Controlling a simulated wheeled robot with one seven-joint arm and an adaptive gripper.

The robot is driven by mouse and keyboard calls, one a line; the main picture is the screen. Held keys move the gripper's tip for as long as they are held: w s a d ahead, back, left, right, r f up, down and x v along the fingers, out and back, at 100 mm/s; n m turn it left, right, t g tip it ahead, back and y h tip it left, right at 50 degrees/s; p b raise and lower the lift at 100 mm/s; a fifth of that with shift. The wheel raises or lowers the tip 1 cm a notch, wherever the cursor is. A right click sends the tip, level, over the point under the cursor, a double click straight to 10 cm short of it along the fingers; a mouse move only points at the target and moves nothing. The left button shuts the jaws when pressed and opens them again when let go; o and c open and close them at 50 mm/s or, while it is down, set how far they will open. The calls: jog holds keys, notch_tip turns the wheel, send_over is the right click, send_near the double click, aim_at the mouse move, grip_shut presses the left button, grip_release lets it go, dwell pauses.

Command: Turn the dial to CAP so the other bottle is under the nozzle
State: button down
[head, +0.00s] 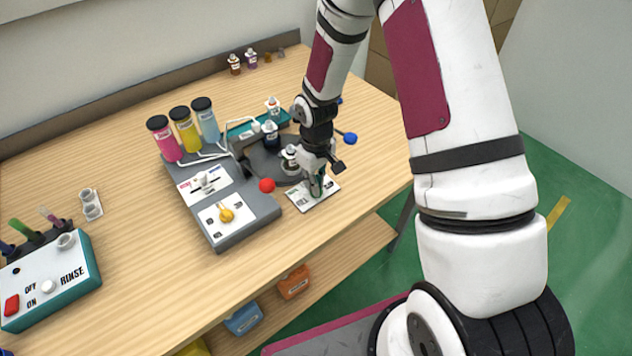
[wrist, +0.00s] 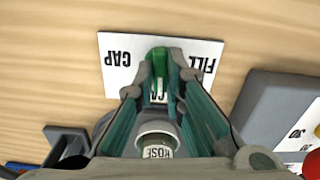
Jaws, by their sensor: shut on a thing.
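The dial's white card (head: 300,203) lies at the table's front edge, and it also shows in the wrist view (wrist: 112,80), with CAP at its left and FILL at its right, upside down. My gripper (head: 317,178) is shut on the dial's green handle (wrist: 159,62), which stands about midway between the two words. A bottle labelled ROSE (wrist: 156,150) shows below the fingers. In the head view a bottle (head: 290,160) and a dark bottle (head: 270,132) stand at the dark round turntable (head: 262,163). My gripper partly hides the dial; I cannot tell which bottle is under the nozzle.
The grey machine (head: 222,235) with pink, yellow and blue tubes (head: 185,135) stands left of the turntable. A red ball (head: 267,185) and a blue ball (head: 350,138) are close to my gripper. A RINSE box (head: 50,285) is at the far left.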

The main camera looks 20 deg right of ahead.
jog(key=shift+m, duration=0.4)
jog(key=c, duration=1.7)
grip_release()
jog(key=shift+o, duration=0.2)
jog(key=shift+r, duration=0.1)
notch_tip(320, 180, up, 12)
